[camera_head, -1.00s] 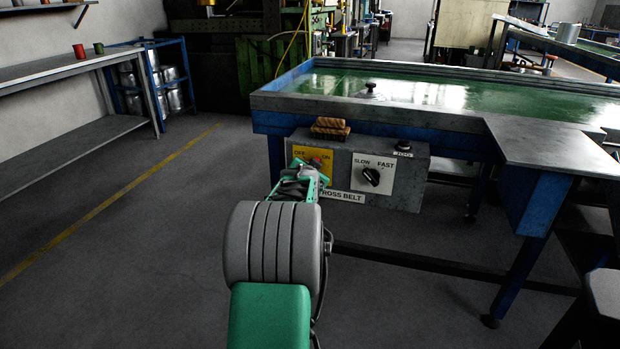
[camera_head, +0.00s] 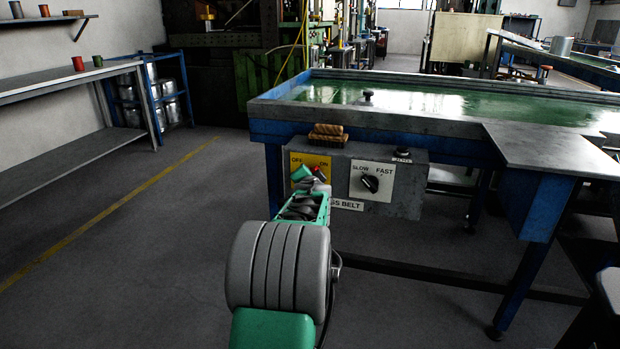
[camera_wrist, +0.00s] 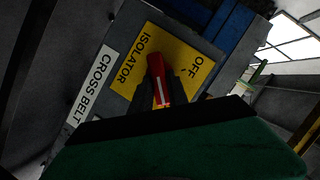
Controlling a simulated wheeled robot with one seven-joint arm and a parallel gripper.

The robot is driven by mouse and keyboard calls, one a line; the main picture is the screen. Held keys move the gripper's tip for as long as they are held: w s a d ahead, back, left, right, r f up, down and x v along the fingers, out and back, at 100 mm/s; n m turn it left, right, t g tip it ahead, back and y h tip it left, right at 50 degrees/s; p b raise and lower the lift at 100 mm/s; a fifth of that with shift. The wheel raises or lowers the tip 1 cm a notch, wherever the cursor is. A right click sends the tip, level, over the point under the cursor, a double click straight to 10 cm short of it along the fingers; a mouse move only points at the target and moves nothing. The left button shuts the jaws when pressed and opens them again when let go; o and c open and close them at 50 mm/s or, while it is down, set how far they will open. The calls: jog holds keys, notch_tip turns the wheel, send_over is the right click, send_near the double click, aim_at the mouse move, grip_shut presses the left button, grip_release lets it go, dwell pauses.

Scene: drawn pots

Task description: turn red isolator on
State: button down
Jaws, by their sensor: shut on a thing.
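The red isolator handle (camera_wrist: 158,72), with a white line on it, stands on a yellow plate (camera_wrist: 188,53) in the wrist view. The plate reads ISOLATOR and OFF; its ON side is hidden there by my gripper. My gripper (camera_wrist: 161,92) is shut on the handle, one dark finger on each side. In the head view, the yellow plate (camera_head: 322,161) shows OFF at left and ON at right. A bit of the red handle (camera_head: 320,170) shows below ON, and my wrist covers most of it. I cannot tell exactly which way the handle points.
The grey control box (camera_head: 408,198) hangs under the green belt table (camera_head: 420,95). A SLOW/FAST knob (camera_head: 370,183) sits just right of the isolator. A wooden brush (camera_head: 328,135) lies on top of the box. Floor to the left is clear up to a shelf (camera_head: 65,80).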

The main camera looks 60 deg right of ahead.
jog(key=c, duration=1.3)
grip_release()
jog(key=shift+a, duration=0.1)
jog(key=p+v, duration=0.1)
jog(key=v, duration=0.6)
jog(key=shift+s+a+r, duration=0.1)
jog(key=shift+a, duration=0.2)
